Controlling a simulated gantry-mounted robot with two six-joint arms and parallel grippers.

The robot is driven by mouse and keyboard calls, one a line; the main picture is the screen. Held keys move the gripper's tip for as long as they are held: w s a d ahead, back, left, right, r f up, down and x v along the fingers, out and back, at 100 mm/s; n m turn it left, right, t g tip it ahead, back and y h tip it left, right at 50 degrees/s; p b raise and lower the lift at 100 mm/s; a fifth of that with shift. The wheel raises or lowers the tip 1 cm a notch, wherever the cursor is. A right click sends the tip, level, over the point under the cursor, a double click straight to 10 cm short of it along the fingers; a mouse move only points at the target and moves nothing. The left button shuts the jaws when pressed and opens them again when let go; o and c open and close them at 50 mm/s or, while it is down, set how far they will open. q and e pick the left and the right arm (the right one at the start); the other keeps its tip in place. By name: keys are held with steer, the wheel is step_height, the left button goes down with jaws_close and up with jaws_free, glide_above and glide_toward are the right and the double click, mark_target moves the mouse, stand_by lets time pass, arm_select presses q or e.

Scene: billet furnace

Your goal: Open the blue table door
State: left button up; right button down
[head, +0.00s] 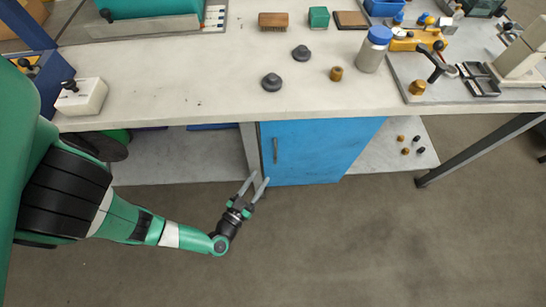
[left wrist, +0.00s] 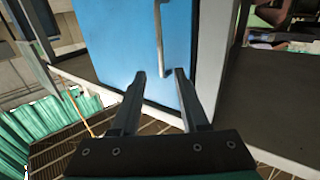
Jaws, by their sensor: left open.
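The blue table door (head: 318,150) is under the workbench and looks shut. It also shows in the left wrist view (left wrist: 115,40). Its upright grey handle (head: 275,149) is near the door's left edge in the head view. In the left wrist view the handle (left wrist: 160,40) rises ahead of the fingers. My left gripper (head: 257,180) is open and empty, below and slightly left of the handle in the head view. Its two fingers (left wrist: 160,75) are apart, with the handle's end beyond and between their tips; I see no contact. My right gripper is not in view.
The light workbench top (head: 200,85) overhangs the door and holds a blue-capped bottle (head: 374,48), dark knobs (head: 271,82) and a fixture plate. A slanted grey table leg (head: 480,148) stands at the right. The floor (head: 340,245) in front of the door is clear.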

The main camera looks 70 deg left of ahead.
mark_target(275, 155)
arm_select(q)
steer(key=b+x, duration=0.3)
steer(key=x, duration=0.6)
steer(key=shift+w+a+f, duration=0.1)
steer(key=shift+a, duration=0.1)
steer(key=shift+w+a+b, duration=0.3)
steer(key=shift+w+b, duration=0.05)
jaws_close()
stand_by(0.8)
